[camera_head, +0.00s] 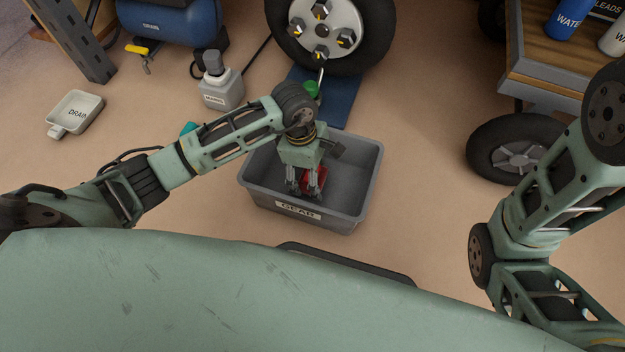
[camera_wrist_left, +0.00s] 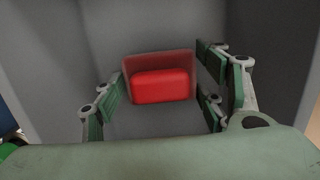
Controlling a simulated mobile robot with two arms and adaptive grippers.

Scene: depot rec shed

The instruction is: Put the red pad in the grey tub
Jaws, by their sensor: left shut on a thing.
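The grey tub (camera_head: 353,176), labelled GEAR, stands on the floor in the middle of the head view. My left gripper (camera_head: 306,188) points down into the tub, near its front wall. It is shut on the red pad (camera_head: 318,180), which is partly hidden behind the fingers. In the left wrist view the red pad (camera_wrist_left: 160,86) sits between the green finger pads, with the grey tub walls (camera_wrist_left: 55,60) around it. Whether the pad touches the tub floor I cannot tell. My right arm shows at the right, but its gripper is out of view.
A white drain tray (camera_head: 75,114) lies at the left. A grey bottle (camera_head: 220,88) and a blue compressor (camera_head: 170,22) stand behind. A wheel (camera_head: 335,30) is beyond the tub, with a blue mat (camera_head: 342,100). A wooden-topped cart (camera_head: 560,60) stands at the right. Floor right of the tub is clear.

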